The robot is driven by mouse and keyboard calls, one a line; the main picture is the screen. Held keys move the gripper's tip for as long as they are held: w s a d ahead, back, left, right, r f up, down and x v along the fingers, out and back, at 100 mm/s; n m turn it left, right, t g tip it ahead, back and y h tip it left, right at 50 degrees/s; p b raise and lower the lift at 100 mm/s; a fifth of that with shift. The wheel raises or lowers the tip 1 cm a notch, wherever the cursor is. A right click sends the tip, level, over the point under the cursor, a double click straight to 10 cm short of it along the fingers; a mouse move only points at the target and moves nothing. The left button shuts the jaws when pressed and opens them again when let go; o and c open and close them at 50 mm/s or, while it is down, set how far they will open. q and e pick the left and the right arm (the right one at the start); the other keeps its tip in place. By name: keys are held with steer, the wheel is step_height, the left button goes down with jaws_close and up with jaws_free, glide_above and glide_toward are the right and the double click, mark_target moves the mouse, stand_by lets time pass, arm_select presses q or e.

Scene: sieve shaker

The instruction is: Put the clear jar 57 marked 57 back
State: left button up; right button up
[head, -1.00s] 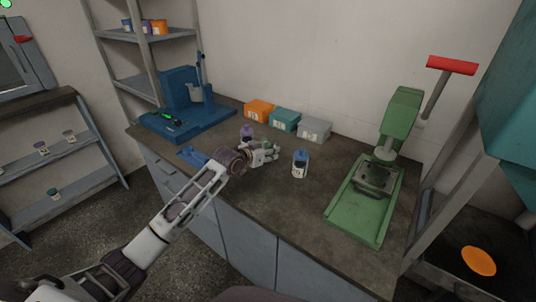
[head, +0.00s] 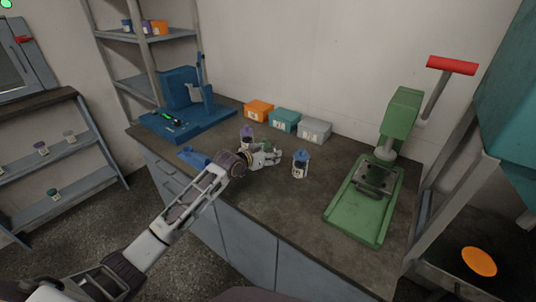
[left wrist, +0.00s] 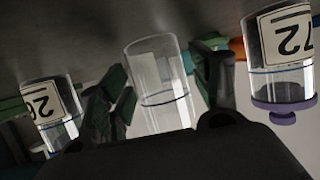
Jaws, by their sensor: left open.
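My left gripper (head: 270,155) is low over the workbench, between a purple-lidded jar and a blue-lidded jar (head: 300,164). It is open. In the left wrist view, which looks upside down, a clear jar (left wrist: 160,85) stands between its green-padded fingers (left wrist: 165,95). No number is readable on this jar, so I cannot tell whether it is jar 57. Its lower part in that picture is hidden by my gripper body. The purple-lidded jar (left wrist: 283,60) reads 72 there; the jar at left (left wrist: 50,110) has a partly visible label. My right gripper is not in view.
Orange (head: 259,110), teal (head: 285,119) and grey (head: 314,130) boxes line the wall side. A blue stand (head: 185,105) is at left and a green press (head: 375,190) at right. Low shelves (head: 60,165) at far left hold small jars.

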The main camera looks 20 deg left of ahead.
arm_select(q)
steer(key=shift+r, duration=0.1)
steer(key=shift+s+a+r, duration=0.1)
steer(key=shift+s, duration=0.15)
steer(key=shift+s+a+r, duration=0.15)
steer(key=shift+s, duration=0.1)
steer(key=shift+v, duration=0.8)
steer(key=p+v, duration=0.1)
steer(key=v, duration=0.4)
steer(key=shift+s, duration=0.1)
steer(key=shift+v, duration=1.45)
steer(key=shift+s+a+r+p, duration=0.15)
steer(key=shift+s+r+p, duration=0.15)
steer(key=shift+s, duration=0.2)
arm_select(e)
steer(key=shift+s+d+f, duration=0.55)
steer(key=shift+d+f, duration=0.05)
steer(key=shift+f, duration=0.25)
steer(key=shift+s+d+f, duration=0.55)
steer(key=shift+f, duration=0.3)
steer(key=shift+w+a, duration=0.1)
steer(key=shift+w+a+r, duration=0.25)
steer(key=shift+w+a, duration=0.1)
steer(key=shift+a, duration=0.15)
